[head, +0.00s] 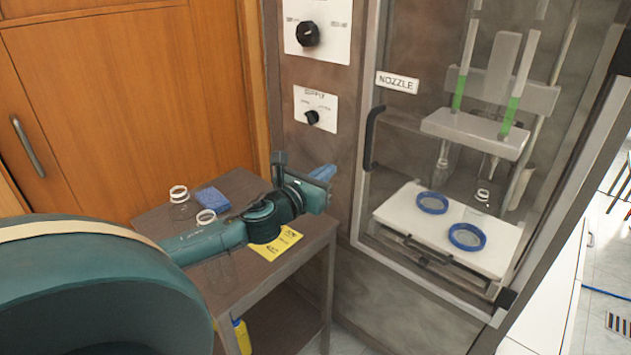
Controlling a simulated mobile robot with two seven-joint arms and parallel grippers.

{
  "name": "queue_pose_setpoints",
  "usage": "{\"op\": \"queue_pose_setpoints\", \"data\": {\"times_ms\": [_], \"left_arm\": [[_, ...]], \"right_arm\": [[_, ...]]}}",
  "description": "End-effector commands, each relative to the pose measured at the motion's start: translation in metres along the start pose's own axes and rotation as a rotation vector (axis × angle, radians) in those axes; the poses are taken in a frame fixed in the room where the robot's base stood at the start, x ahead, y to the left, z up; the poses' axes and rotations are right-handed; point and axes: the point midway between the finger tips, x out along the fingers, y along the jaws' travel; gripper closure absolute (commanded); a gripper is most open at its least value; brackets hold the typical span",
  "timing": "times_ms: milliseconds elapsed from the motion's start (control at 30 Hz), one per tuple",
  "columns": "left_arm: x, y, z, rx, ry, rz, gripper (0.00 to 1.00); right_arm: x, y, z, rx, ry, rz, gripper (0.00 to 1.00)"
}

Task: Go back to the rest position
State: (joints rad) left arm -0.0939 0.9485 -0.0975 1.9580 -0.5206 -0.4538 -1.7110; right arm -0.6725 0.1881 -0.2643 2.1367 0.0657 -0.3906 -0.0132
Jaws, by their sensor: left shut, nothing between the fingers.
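My left arm comes in from the left and reaches over a small brown side table (160,216). My left gripper (323,172) is at the table's right end, in front of the machine's grey frame. Its blue fingers are shut with nothing between them. It appears raised above the table top and apart from the things on it. My right gripper is out of view.
Clear jars (181,208), a blue sponge (211,197) and a yellow note (282,241) are on the table. To the right stands a machine with knobs (308,34), a black door handle (373,138) and blue rings (467,237) inside. A wooden cabinet (110,90) stands behind.

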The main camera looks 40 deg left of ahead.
Motion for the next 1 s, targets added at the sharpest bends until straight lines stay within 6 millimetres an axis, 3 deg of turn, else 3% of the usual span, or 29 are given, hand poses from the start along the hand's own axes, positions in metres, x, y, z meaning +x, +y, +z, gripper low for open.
{"op": "queue_pose_setpoints", "data": {"times_ms": [200, 567, 667, 767, 833, 1000], "left_arm": [[-0.021, 0.002, -0.002, 0.001, 0.002, 0.001, 1.00], [-0.027, 0.003, 0.000, 0.000, 0.000, 0.000, 1.00], [-0.030, 0.000, -0.009, -0.063, 0.022, 0.000, 1.00], [-0.043, -0.013, -0.040, -0.293, 0.098, 0.007, 1.00], [-0.060, -0.029, -0.073, -0.568, 0.183, 0.030, 1.00], [-0.128, -0.098, -0.155, -1.444, 0.415, 0.211, 1.00]], "right_arm": [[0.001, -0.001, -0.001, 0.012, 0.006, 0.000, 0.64], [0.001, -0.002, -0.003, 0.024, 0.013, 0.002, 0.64], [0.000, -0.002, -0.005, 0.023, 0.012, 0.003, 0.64], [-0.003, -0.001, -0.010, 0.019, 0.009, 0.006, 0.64], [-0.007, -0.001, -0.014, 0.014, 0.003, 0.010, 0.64], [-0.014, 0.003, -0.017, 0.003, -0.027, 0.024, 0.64]]}}
